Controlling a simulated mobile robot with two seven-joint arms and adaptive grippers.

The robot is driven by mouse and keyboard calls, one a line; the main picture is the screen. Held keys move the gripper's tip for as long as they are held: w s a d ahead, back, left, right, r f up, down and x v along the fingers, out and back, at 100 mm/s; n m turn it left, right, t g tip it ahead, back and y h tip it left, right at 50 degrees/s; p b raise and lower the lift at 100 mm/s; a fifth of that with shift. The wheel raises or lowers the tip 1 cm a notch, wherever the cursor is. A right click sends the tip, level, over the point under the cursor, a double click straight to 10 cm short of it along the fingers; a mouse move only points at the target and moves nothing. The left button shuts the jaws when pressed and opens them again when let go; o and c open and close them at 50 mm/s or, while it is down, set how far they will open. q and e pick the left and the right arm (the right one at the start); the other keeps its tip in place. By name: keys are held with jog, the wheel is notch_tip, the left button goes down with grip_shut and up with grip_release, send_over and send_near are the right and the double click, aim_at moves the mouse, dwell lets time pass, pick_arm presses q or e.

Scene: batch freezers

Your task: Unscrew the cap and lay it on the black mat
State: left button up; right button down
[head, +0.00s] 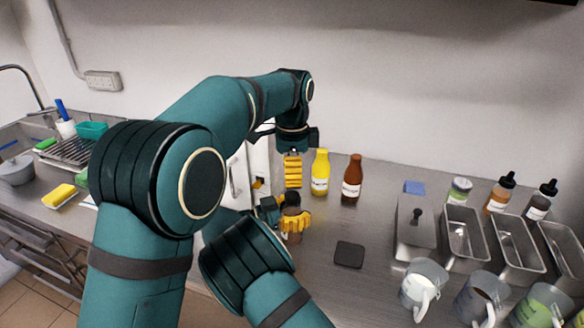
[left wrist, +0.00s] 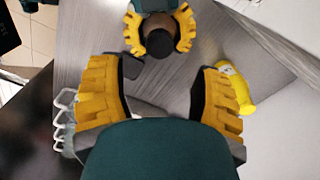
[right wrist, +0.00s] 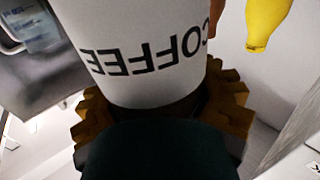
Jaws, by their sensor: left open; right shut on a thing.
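A brown bottle with a black cap (head: 292,198) stands upright in my right gripper (head: 294,222), whose yellow fingers are shut around it. In the right wrist view the bottle's white label (right wrist: 140,55) reads COFFEE upside down. My left gripper (head: 292,170) is above the bottle, pointing down. In the left wrist view its yellow fingers are wide apart and empty, and the cap (left wrist: 160,45) shows beyond them, apart from the fingers. The small black mat (head: 349,254) lies bare on the steel counter, right of the bottle.
A yellow bottle (head: 320,172) and a red-brown bottle (head: 352,179) stand close behind and right of the grippers. Steel containers (head: 465,235), mugs (head: 421,288) and black-topped bottles (head: 500,192) fill the right side. The counter around the mat is clear.

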aim_at(292, 195)
pick_arm(q)
jog(key=shift+f, duration=3.55)
grip_shut()
jog(key=n, duration=0.3)
jog(key=shift+n, duration=0.4)
jog(key=n, duration=0.3)
jog(key=shift+n, duration=0.3)
jog(key=n, duration=0.6)
